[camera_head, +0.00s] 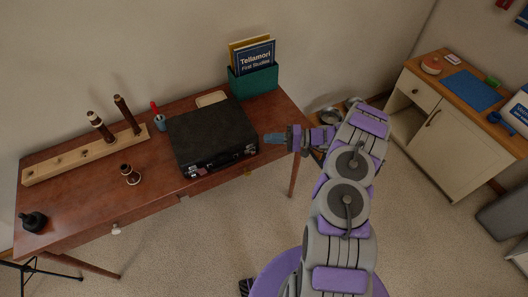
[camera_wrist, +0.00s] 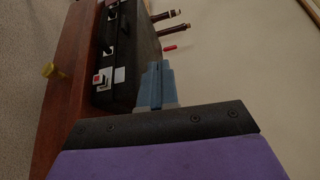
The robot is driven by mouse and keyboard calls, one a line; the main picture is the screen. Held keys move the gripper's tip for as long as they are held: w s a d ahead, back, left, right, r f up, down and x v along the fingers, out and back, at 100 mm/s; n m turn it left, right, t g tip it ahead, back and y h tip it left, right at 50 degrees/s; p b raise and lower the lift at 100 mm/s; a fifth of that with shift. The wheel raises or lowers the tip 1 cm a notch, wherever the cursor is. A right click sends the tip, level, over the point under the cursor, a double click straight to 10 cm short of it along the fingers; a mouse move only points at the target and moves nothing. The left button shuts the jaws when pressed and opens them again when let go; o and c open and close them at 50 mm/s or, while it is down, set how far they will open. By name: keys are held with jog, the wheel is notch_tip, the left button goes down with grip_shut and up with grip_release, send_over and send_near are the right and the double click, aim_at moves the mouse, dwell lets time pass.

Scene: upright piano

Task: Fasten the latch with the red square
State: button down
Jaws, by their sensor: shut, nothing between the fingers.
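A black case (camera_head: 212,132) lies closed on the brown desk, and its side fills the upper middle of the wrist view (camera_wrist: 132,50). The latch with the red square (camera_wrist: 102,81) is on the case's front face, at the end nearer my gripper. A plain white square (camera_wrist: 119,74) is beside it. Whether the latch is fastened is too small to tell. My gripper (camera_head: 268,138) is shut and empty, just right of the case and apart from it. Its blue fingers (camera_wrist: 157,70) point along the case in the wrist view.
The desk (camera_head: 70,205) also holds a wooden stand (camera_head: 85,155) with dark pegs, a loose brown piece (camera_head: 130,175), a red-topped item (camera_head: 158,118) and a green book box (camera_head: 253,82). A drawer knob (camera_wrist: 48,69) sticks out below the case. A cabinet (camera_head: 450,130) stands right.

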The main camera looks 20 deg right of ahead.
aim_at(264, 153)
jog(key=s+d+f+m+t+h, duration=0.1)
jog(key=d+f+t, duration=0.4)
jog(key=d+f, duration=0.5)
notch_tip(264, 153, down, 2)
jog(key=shift+s+f+m+h+p, duration=0.15)
jog(key=shift+s+m+h+p, duration=0.3)
jog(key=shift+s+m, duration=0.25)
jog(key=shift+w, duration=0.1)
jog(key=b+x, duration=0.1)
jog(key=x, duration=0.9)
jog(key=shift+w+a+b, duration=0.1)
jog(key=shift+a+b, duration=0.05)
jog(key=shift+b, duration=0.25)
jog(key=a, duration=0.2)
jog(key=shift+s+a, duration=0.35)
jog(key=shift+a, duration=0.4)
